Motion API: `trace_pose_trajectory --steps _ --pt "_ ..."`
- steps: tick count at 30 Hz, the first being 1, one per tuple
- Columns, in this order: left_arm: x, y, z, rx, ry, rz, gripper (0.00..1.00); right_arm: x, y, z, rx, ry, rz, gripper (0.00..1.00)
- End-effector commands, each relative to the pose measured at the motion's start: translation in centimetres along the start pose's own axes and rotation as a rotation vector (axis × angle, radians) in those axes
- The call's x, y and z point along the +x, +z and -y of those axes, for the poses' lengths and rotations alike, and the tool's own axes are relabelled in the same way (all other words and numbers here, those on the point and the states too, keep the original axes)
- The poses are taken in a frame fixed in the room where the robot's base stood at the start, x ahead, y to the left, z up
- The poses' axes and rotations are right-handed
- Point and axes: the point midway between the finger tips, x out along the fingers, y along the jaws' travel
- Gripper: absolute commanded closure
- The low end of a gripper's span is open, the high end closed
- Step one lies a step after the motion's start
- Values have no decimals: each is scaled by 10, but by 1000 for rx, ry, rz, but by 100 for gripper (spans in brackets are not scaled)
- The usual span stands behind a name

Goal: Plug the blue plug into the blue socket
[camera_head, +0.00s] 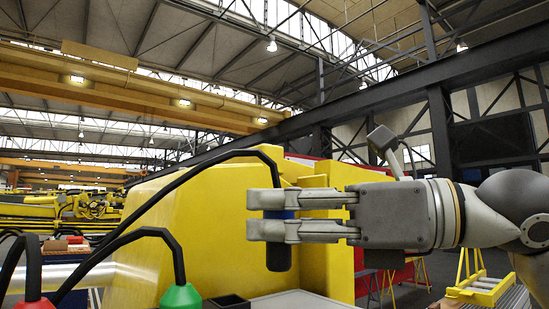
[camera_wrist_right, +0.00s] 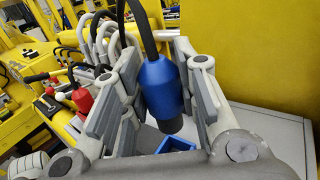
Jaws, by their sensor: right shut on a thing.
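The blue plug (camera_head: 279,255) hangs upright between the fingers of my right gripper (camera_head: 264,214), which is shut on it. In the head view its dark lower end shows below the fingers, and its black cable arches up and left. The wrist view shows the plug's blue body (camera_wrist_right: 164,82) and dark tip. The blue socket (camera_wrist_right: 177,144), an open blue-rimmed box, shows in the wrist view below the plug tip; the plug is apart from it. My finger parts hide some of the socket. My left gripper is not in view.
A red plug (camera_head: 38,303) and a green plug (camera_head: 181,296) with black cables are at lower left. A dark open box (camera_head: 228,301) sits at the edge of a grey surface (camera_head: 298,302). A large yellow machine body (camera_head: 205,225) stands behind the plug.

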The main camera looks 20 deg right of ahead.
Motion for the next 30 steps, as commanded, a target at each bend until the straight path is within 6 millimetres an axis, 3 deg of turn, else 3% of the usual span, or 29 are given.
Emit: trace_pose_trajectory --steps 3,14,30 --pt "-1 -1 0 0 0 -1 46 -1 -12 -2 -1 -8 0 96" --pt "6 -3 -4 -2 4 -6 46 -2 -26 -4 -1 -10 1 96" --pt "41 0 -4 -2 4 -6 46 -1 -62 -4 0 -9 1 96"
